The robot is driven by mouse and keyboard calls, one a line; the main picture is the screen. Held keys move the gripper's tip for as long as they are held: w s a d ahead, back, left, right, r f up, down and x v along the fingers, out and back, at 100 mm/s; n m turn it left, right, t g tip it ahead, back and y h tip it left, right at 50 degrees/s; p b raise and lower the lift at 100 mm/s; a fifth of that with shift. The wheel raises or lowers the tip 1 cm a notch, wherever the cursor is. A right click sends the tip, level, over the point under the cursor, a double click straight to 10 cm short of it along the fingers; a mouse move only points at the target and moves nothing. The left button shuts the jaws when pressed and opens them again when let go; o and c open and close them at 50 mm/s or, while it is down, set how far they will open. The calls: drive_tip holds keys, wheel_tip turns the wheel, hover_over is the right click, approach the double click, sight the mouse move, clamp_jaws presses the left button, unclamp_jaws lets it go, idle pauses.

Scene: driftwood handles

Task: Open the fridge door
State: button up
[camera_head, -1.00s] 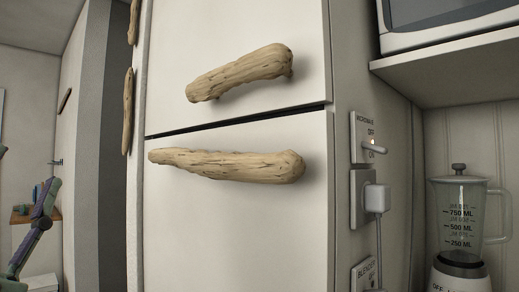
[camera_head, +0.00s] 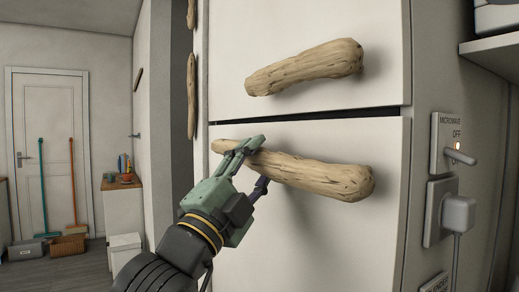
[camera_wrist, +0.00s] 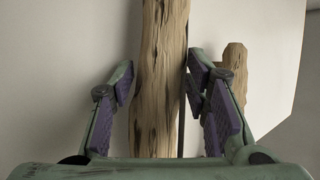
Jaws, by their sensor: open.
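The fridge has a white upper door (camera_head: 300,25) and a white lower door (camera_head: 310,240), split by a dark horizontal gap. A driftwood handle (camera_head: 310,174) runs sideways across the lower door. Another driftwood handle (camera_head: 305,67) is on the upper door. Both doors look shut. My gripper (camera_head: 254,165) is at the left part of the lower handle, one finger above it and one below. In the wrist view, the handle (camera_wrist: 160,75) stands between my open fingers (camera_wrist: 165,100), nearer the right finger; contact is unclear.
A wall switch (camera_head: 455,148) and a plugged socket (camera_head: 445,210) are on the side panel at right. More driftwood handles (camera_head: 191,95) are left of the fridge. A room with a white door (camera_head: 50,150), brooms and a cabinet (camera_head: 122,210) lies at far left, with open floor.

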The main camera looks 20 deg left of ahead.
drive_tip(key=shift+w+d+r, duration=0.15)
drive_tip(key=shift+w+r, duration=0.1)
drive_tip(key=shift+w, duration=0.2)
drive_tip(key=shift+c, duration=0.2)
clamp_jaws()
